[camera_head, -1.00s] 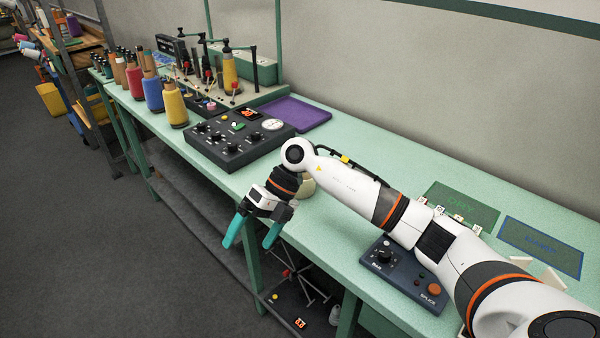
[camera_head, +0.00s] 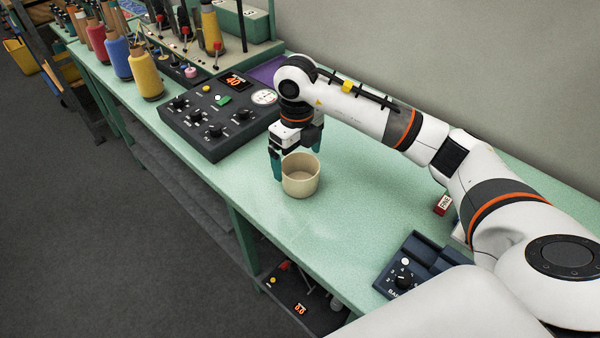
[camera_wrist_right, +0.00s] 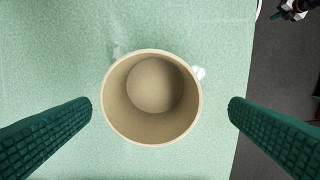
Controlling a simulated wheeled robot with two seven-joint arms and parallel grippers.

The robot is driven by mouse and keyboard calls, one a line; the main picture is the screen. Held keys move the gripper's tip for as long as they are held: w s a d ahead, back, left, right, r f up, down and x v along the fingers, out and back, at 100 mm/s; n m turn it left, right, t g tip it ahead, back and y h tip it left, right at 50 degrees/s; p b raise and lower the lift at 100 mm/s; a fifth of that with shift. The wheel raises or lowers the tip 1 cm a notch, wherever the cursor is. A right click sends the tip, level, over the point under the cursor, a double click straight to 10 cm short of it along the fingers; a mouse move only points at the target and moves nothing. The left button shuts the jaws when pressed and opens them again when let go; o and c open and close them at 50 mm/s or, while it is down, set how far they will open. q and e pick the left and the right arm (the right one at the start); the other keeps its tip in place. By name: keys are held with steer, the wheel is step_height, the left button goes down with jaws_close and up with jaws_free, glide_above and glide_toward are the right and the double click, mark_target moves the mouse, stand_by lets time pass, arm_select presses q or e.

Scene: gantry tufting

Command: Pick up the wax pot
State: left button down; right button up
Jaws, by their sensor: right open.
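The wax pot (camera_head: 301,178) is a beige, round, open-topped cup standing upright on the green bench. My right gripper (camera_head: 297,164) is open, just behind and above the pot in the head view, with its teal fingers pointing down. In the right wrist view, the pot (camera_wrist_right: 152,97) shows from above and looks empty. The two green ribbed fingers (camera_wrist_right: 160,118) lie apart on either side of it, with a gap to the rim on each side. My left gripper is not in the head view.
A black control box with knobs (camera_head: 218,115) stands left of the pot, near the gripper. Yarn cones (camera_head: 145,72) line the bench's far left. A dark blue knob box (camera_head: 402,275) sits at the front right. The green bench top (camera_head: 345,215) is clear right of the pot.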

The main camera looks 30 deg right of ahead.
mark_target(300, 173)
steer(key=shift+w+d+f, duration=0.1)
steer(key=shift+w+f, duration=0.05)
steer(key=shift+f, duration=0.65)
steer(key=f, duration=0.1)
steer(key=f+p, duration=0.1)
steer(key=f, duration=0.1)
steer(key=f+p, duration=0.1)
steer(key=shift+d+f, duration=0.15)
steer(key=shift+d, duration=0.15)
steer(key=shift+f, duration=0.25)
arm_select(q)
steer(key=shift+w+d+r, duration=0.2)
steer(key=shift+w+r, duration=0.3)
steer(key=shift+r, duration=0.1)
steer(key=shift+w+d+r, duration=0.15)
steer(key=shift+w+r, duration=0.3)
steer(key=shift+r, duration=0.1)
arm_select(e)
steer(key=shift+f, duration=0.15)
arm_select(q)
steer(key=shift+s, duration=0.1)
arm_select(e)
steer(key=shift+c, duration=0.3)
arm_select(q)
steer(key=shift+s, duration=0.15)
arm_select(e)
steer(key=c, duration=0.9)
